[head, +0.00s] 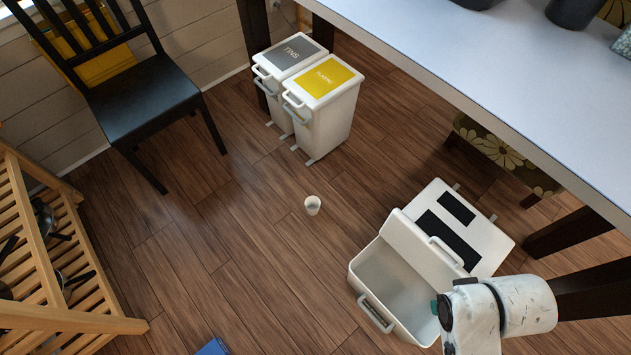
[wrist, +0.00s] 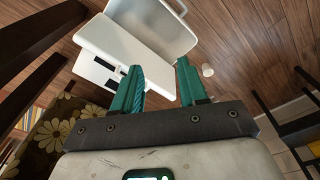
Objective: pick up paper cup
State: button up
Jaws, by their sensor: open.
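A small white paper cup (head: 312,205) stands on the wooden floor near the middle of the head view. It also shows in the wrist view (wrist: 208,70), small, just right of the right finger. My gripper (wrist: 158,80) is open, with two teal fingers apart and nothing between them. In the head view my arm is at the lower right, above the open white bin, and only a bit of teal shows there. The cup is well away from my gripper, up and to the left in the head view.
An open white bin (head: 398,285) lies between my arm and the cup. Two lidded bins (head: 322,120) stand beyond the cup. A black chair (head: 140,95), a wooden rack (head: 75,325) and a white table (head: 480,75) surround clear floor. A blue object (head: 213,347) is at the bottom edge.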

aim_at(313, 203)
jog(key=i+j+z, duration=0.1)
jog(key=i+j, duration=0.35)
jog(key=i+j+z, duration=0.15)
jog(key=i+j, duration=0.3)
jog(key=j, duration=0.15)
jog(key=i+j+z, duration=0.1)
jog(key=i+j, duration=0.3)
jog(key=j, duration=0.2)
jog(key=i+j, duration=0.35)
jog(key=i+u, duration=0.05)
jog(key=i, duration=0.05)
